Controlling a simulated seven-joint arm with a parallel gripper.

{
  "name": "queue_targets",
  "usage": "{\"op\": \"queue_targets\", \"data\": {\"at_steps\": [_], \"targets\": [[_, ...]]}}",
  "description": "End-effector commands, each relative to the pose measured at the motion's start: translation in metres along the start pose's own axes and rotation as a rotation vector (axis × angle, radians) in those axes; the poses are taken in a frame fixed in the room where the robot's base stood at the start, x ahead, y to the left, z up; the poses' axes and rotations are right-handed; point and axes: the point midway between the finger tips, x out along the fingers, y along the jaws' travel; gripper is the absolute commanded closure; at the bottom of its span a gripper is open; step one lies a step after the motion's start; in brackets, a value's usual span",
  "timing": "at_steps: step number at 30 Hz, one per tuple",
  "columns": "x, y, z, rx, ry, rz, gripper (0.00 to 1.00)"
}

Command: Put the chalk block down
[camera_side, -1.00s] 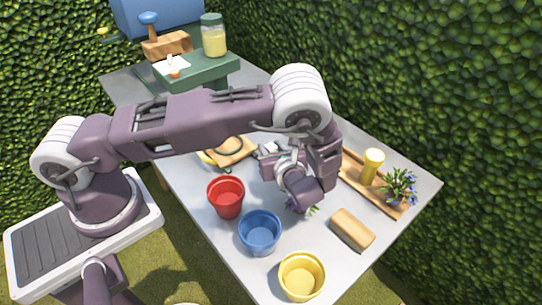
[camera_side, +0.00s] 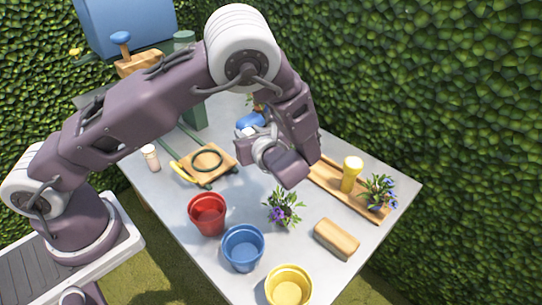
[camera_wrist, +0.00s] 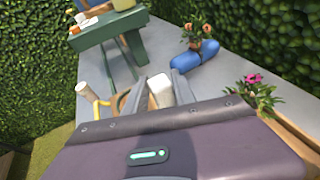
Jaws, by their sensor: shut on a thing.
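The chalk block (camera_wrist: 160,92) is white with rounded edges and sits between the two fingers of my gripper (camera_wrist: 161,86) in the wrist view. My gripper is shut on it. In the side view my gripper (camera_side: 250,141) hangs over the middle of the table, with a small white part of the chalk block (camera_side: 248,132) showing at its tip. The wrist body hides the rest of it. The block appears to be held above the grey table (camera_side: 245,190).
Red (camera_side: 207,213), blue (camera_side: 242,247) and yellow (camera_side: 289,287) pots stand along the front. A purple-flowered plant (camera_side: 283,208) and a tan block (camera_side: 336,239) are nearby. A wooden tray (camera_side: 325,178) lies right, a wooden board (camera_side: 207,164) left. A blue cushion-like thing (camera_wrist: 195,58) lies beyond my gripper.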

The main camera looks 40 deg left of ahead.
Motion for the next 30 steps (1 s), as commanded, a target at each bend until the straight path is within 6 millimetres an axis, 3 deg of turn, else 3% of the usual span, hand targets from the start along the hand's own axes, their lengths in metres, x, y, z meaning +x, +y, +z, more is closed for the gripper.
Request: {"op": "queue_targets", "data": {"at_steps": [5, 10, 15, 18, 24, 27, 30], "targets": [[0.005, -0.021, 0.013, 0.037, 0.0, -0.1, 1.0], [0.004, -0.084, 0.029, 0.148, 0.0, -0.4, 1.0], [-0.022, -0.148, 0.021, 0.274, 0.003, -0.737, 1.0], [-0.041, -0.172, 0.009, 0.33, 0.003, -0.891, 1.0], [-0.064, -0.19, -0.005, 0.381, 0.007, -1.055, 1.0], [-0.066, -0.189, -0.008, 0.376, 0.034, -1.1, 1.0], [-0.06, -0.19, -0.028, 0.38, 0.036, -1.102, 1.0]]}}
